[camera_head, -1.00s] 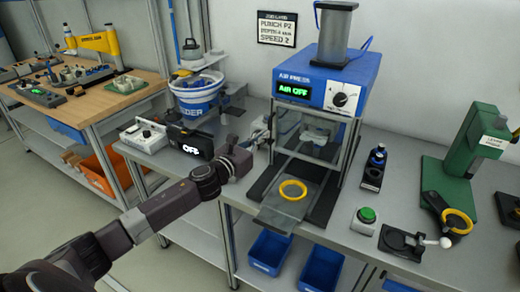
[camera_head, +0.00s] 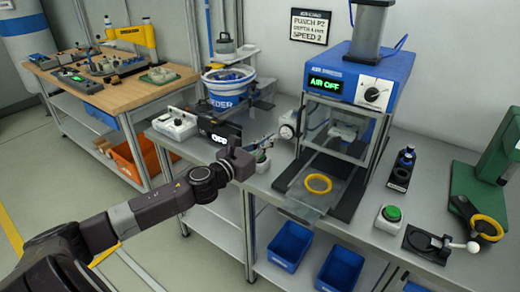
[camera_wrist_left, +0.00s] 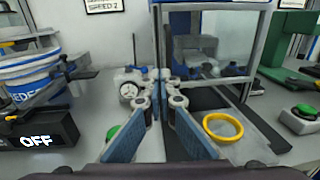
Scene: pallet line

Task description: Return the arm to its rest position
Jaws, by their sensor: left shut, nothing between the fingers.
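My left arm comes in from the lower left in the head view, with its dark wrist (camera_head: 232,165) in front of the bench edge, left of the air press (camera_head: 345,90). My left gripper (camera_wrist_left: 160,78) is shut and empty, its two blue-padded fingers meeting at the tips in the left wrist view. In the head view the wrist mostly hides the fingers. A yellow ring (camera_head: 318,183) lies on the press's front plate, to the right of the gripper and apart from it. My right gripper is in neither view.
A box reading OFF (camera_head: 218,130) and a blue-banded feeder bowl (camera_head: 228,88) stand beside the wrist. A green button (camera_head: 392,213) and a green hand press (camera_head: 485,170) stand to the right. Blue bins (camera_head: 290,245) sit below. Open floor lies left.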

